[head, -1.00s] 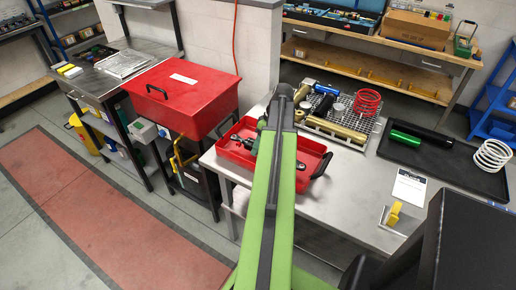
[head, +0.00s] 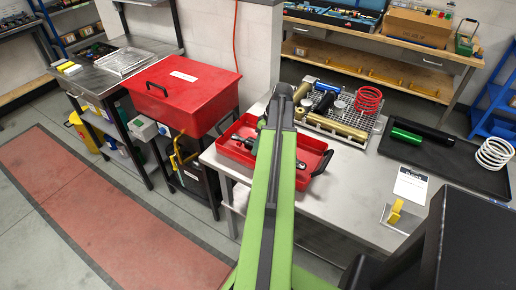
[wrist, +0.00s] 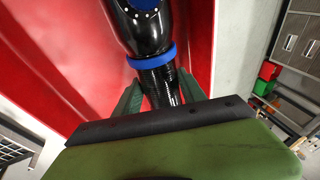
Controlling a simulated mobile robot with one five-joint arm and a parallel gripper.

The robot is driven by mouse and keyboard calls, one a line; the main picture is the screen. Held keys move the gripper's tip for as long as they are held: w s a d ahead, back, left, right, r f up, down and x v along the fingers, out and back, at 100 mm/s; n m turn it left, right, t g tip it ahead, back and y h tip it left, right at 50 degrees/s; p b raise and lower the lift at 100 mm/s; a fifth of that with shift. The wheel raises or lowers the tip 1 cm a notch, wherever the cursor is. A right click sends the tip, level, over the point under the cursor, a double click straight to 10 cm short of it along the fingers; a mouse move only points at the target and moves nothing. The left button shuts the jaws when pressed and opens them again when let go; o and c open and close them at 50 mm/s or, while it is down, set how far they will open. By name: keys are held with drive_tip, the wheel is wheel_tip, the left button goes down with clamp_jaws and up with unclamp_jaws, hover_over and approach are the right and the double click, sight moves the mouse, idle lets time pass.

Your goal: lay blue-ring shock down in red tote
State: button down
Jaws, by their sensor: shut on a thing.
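The blue-ring shock (wrist: 146,28) is black with a bright blue ring (wrist: 153,61) around its body. In the wrist view it runs from the top edge down between the green fingers of my gripper (wrist: 160,95), which are shut on its black threaded part. The red tote (wrist: 75,45) lies behind and below the shock in that view. In the head view the red tote (head: 318,149) stands on the bench, and my arm hides its middle. A metal end (head: 237,137) shows inside the tote, left of my arm. I cannot tell whether the shock touches the tote floor.
A wire rack (head: 352,119) with gold, blue and black cylinders and a red spring (head: 368,100) stands behind the tote. A black tray (head: 450,165) lies to the right. A lidded red bin (head: 190,100) stands left. Bare bench (head: 345,200) lies in front.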

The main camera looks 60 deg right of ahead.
drive_tip(key=shift+f+b, duration=0.75)
drive_tip(key=shift+f, duration=0.05)
